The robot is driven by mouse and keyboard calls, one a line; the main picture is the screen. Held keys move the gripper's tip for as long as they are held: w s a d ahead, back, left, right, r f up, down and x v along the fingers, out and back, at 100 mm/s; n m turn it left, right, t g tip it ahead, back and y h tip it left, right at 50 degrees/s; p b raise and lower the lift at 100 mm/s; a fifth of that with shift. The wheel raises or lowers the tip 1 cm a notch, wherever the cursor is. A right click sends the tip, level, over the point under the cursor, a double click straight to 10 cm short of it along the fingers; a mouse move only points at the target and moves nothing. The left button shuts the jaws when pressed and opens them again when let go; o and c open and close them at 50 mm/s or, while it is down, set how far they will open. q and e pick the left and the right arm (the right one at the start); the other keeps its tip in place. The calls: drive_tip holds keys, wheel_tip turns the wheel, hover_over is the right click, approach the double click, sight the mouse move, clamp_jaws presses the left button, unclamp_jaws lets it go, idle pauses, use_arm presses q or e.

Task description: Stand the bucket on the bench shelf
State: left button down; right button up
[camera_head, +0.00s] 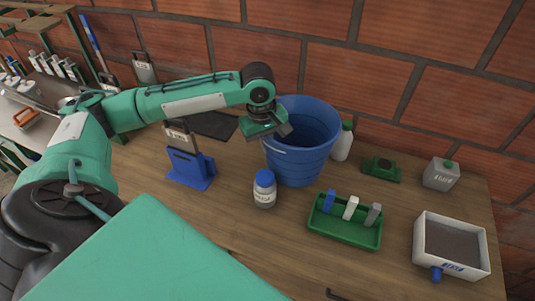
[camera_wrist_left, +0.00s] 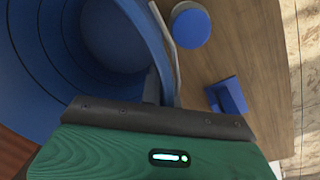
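The blue bucket (camera_head: 297,165) is upright, and its base appears to be on the wooden bench (camera_head: 240,225) near the brick wall. My left gripper (camera_head: 277,129) is at the bucket's near-left rim. In the left wrist view the bucket (camera_wrist_left: 40,60) fills the upper left, with its open inside showing. The fingers of my left gripper (camera_wrist_left: 163,88) are close together at the rim and look shut on it, though the outer finger is mostly hidden. A thin grey handle runs along the rim. My right gripper is not in view.
A blue holder (camera_head: 190,168) is to the left.

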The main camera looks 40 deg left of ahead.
sight(267, 156)
use_arm(q)
drive_tip(key=shift+f, duration=2.35)
drive_tip(key=shift+p, duration=0.35)
drive_tip(key=c, duration=1.7)
unclamp_jaws()
drive_tip(key=shift+f, duration=0.1)
